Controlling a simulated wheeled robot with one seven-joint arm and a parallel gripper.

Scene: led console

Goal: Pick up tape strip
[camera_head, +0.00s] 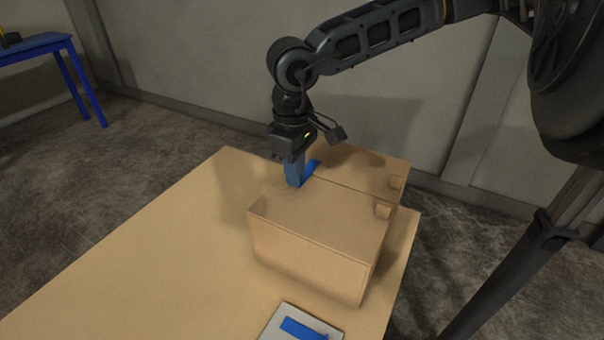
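My gripper (291,160) points down over the far left part of a closed cardboard box (312,255) on the table. A blue piece (293,175) hangs directly below the gripper and reaches the box top. A second blue stretch (311,170) slants up to the right beside it, near the seam on the box top. I cannot tell whether these are one tape strip or two things. Another flat blue strip (303,329) lies on a white pad (275,324) at the near edge of the view. The fingertips are too small and dark to tell whether they are closed on the blue piece.
The box stands on a light wooden table (130,285), towards its right side. The table left of the box is clear. A blue table (48,46) stands far off at the upper left. A grey wall (190,60) runs behind my arm.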

